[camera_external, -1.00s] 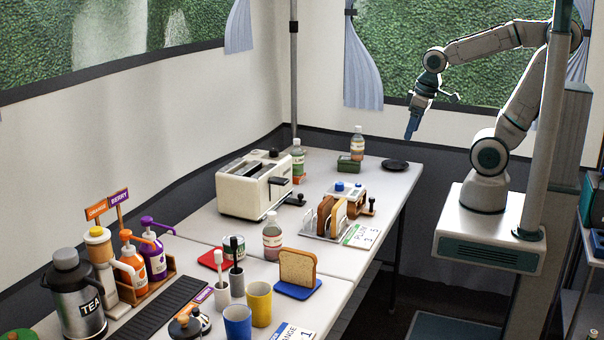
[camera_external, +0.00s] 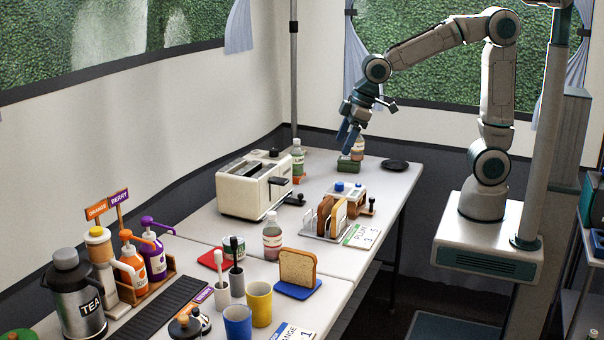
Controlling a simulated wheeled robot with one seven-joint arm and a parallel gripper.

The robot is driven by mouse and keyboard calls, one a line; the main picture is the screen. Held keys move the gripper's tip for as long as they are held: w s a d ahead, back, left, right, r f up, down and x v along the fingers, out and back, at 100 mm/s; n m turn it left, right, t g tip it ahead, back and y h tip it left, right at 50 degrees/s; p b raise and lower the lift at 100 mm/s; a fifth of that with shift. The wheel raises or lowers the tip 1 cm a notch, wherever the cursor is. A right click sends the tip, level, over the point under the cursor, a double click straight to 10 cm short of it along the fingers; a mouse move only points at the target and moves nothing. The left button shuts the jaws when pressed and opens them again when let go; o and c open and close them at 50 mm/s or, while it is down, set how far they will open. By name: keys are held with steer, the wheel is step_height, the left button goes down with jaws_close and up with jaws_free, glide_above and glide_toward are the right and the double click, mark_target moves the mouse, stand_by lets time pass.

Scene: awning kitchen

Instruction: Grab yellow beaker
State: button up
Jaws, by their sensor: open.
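The yellow beaker (camera_external: 259,304) is an upright cup at the front of the table, just right of a blue cup (camera_external: 238,322). It looks empty, and nothing covers it. My gripper (camera_external: 347,142) is open and empty. It points down in the air over the far end of the table, well behind and to the right of the beaker. In the picture it partly overlaps a bottle (camera_external: 358,148) at the back.
Bread on a blue board (camera_external: 297,290) is right of the beaker. Two small grey holders (camera_external: 236,283) stand behind it. A toaster (camera_external: 253,186), toast rack (camera_external: 326,226) and bottle (camera_external: 272,238) stand farther back. A dark round plate (camera_external: 395,165) lies at the far edge.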

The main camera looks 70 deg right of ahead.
steer(key=w+a+f+n+y+b, duration=0.1)
steer(key=w+a+f+n, duration=0.1)
steer(key=a, duration=0.6)
steer(key=w+a+f+n+y+b, duration=0.1)
steer(key=w+a+f+n, duration=0.15)
steer(key=a, duration=0.55)
steer(key=n+g+y+b, duration=0.1)
steer(key=n+y+b, duration=0.1)
steer(key=n+y, duration=0.1)
glide_toward(259, 302)
steer(key=d, duration=0.4)
steer(key=x, duration=0.5)
steer(key=p+x, duration=0.1)
steer(key=x, duration=0.1)
steer(key=shift+w+a+f, duration=0.15)
steer(key=shift+w+f, duration=0.05)
steer(key=shift+w, duration=0.3)
steer(key=shift+p+x, duration=0.55)
steer(key=shift+x, duration=2.15)
steer(key=c, duration=1)
steer(key=shift+r, duration=0.1)
